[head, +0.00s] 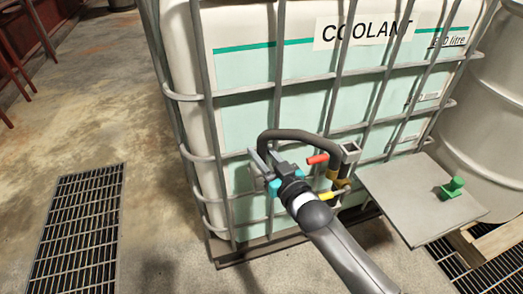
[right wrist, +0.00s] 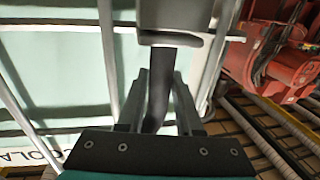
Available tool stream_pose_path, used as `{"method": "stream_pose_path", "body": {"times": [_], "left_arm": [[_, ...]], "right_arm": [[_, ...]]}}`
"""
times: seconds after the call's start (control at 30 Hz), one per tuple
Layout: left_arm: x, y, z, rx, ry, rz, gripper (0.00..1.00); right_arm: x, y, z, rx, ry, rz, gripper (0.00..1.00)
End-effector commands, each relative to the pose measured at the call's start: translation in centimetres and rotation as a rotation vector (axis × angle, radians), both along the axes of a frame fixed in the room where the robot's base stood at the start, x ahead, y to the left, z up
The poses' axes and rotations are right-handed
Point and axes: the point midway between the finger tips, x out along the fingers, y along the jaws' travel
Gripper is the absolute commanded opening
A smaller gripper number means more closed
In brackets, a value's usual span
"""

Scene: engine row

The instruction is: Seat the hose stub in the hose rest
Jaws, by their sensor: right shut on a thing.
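The hose stub (head: 300,135) is a dark, thick hose that arches in front of the coolant tank. Its right end drops toward the yellow valve fittings (head: 341,184). My right gripper (head: 262,162) is shut on the hose's left end. In the right wrist view the dark hose (right wrist: 160,85) runs between the two fingers (right wrist: 158,110). A small grey square socket (head: 350,149), perhaps the hose rest, stands right of the arch, apart from the gripped end. The hose's very tip is hidden by the gripper. My left gripper is not in view.
The caged coolant tank (head: 243,105) stands close behind the gripper. A red lever (head: 318,159) lies under the arch. A grey plate (head: 405,195) with a green knob (head: 453,187) is at right, beside a metal drum (head: 490,110). Floor at left is clear around a grate (head: 80,235).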

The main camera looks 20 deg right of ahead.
Motion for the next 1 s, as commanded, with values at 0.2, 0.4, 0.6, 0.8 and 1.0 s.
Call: {"method": "stream_pose_path", "body": {"times": [0.2, 0.4, 0.6, 0.8, 1.0], "left_arm": [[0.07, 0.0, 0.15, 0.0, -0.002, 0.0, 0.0], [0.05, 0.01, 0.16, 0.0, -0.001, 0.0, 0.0], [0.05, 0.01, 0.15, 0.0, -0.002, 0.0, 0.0], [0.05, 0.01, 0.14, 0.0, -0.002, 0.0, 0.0], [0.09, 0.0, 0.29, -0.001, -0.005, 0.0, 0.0]], "right_arm": [[0.07, 0.04, 0.23, 0.002, -0.009, 0.001, 0.0], [0.08, 0.03, 0.23, 0.002, -0.009, 0.001, 0.41], [0.04, 0.02, 0.08, 0.001, -0.005, 0.0, 0.64], [0.02, 0.01, -0.01, 0.0, -0.002, 0.0, 0.69], [-0.38, -0.08, -0.24, 0.0, 0.005, 0.0, 0.69]]}}
